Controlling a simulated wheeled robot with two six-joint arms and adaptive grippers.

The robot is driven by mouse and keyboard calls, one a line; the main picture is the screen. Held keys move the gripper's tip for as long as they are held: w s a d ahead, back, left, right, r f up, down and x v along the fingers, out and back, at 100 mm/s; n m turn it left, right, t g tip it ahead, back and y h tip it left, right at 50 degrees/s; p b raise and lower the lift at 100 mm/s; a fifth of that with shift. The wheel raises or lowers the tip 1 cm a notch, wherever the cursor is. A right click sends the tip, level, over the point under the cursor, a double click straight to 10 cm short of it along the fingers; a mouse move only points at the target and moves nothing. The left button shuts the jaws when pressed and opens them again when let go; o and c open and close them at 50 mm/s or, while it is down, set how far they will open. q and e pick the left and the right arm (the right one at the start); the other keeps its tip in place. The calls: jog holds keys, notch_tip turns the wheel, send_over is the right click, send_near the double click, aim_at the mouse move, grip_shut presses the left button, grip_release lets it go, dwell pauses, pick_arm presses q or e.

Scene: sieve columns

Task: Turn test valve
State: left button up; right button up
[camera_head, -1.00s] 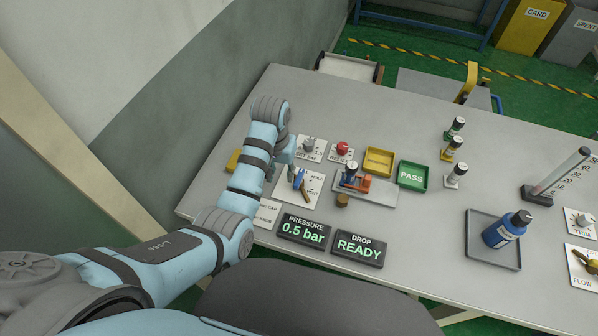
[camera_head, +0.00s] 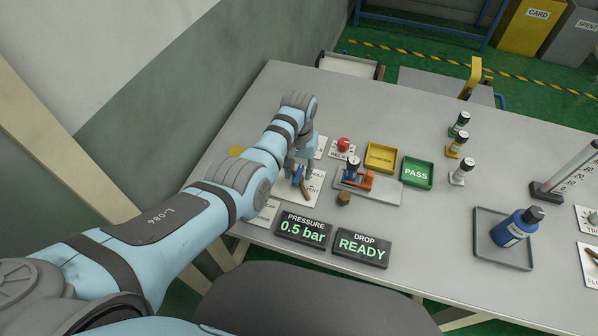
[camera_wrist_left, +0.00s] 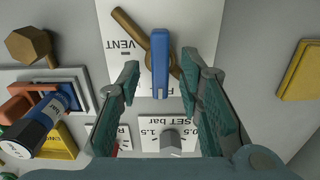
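The test valve has a blue handle (camera_head: 297,175) over a brass-coloured bar (camera_head: 306,190), on a white plate (camera_head: 289,190) marked VENT. In the left wrist view the blue handle (camera_wrist_left: 160,58) points straight along the picture and the brass bar (camera_wrist_left: 133,30) crosses it diagonally. My left gripper (camera_head: 302,166) is over the valve. In the wrist view its fingers (camera_wrist_left: 162,72) are spread, one on each side of the handle's near end, with gaps between; whether they are down at handle height is unclear. My right gripper is not in view.
A SET bar knob (camera_wrist_left: 170,142) lies close by, with a red button (camera_head: 343,144) to the right. An orange clamp with a bottle (camera_head: 353,166) and a brown hexagonal piece (camera_head: 343,198) are right of the valve. Displays (camera_head: 303,229) read 0.5 bar and READY (camera_head: 361,247).

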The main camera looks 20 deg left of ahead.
pick_arm(q)
grip_shut()
jog(key=shift+r+m+p, duration=0.1)
jog(key=shift+m+p, duration=0.2)
jog(key=shift+m, duration=0.1)
jog(key=m+p, duration=0.1)
jog(key=m, duration=0.1)
jog(key=shift+m, duration=0.3)
jog(key=m+p, duration=0.1)
jog(key=m, duration=0.4)
jog(key=shift+d, duration=0.15)
jog(key=shift+m, duration=0.3)
grip_release()
